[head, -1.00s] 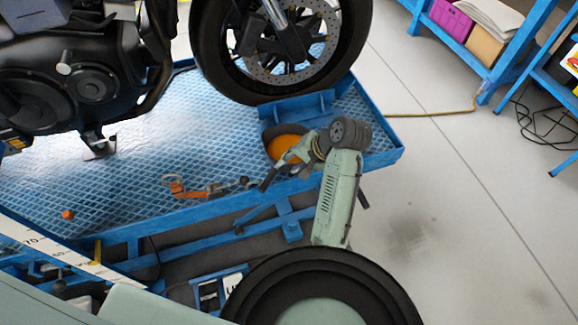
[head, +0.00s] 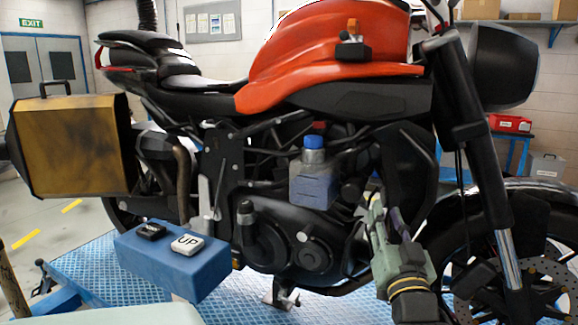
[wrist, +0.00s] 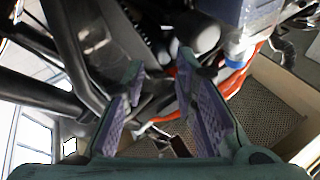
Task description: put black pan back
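No black pan shows in either view now. My gripper (head: 391,212) is raised in front of the motorcycle (head: 330,90) in the head view, its fingers pointing up beside the dark frame parts. In the wrist view the two fingers (wrist: 160,92) with purple ridged pads stand apart, and I see nothing held between them. Dark motorcycle parts and red bodywork show beyond the fingertips.
A translucent blue bottle (head: 313,185) with a blue cap is left of my gripper, against the engine. A blue control box (head: 172,262) with an UP button stands front left. The motorcycle is on a blue lift platform (head: 95,265).

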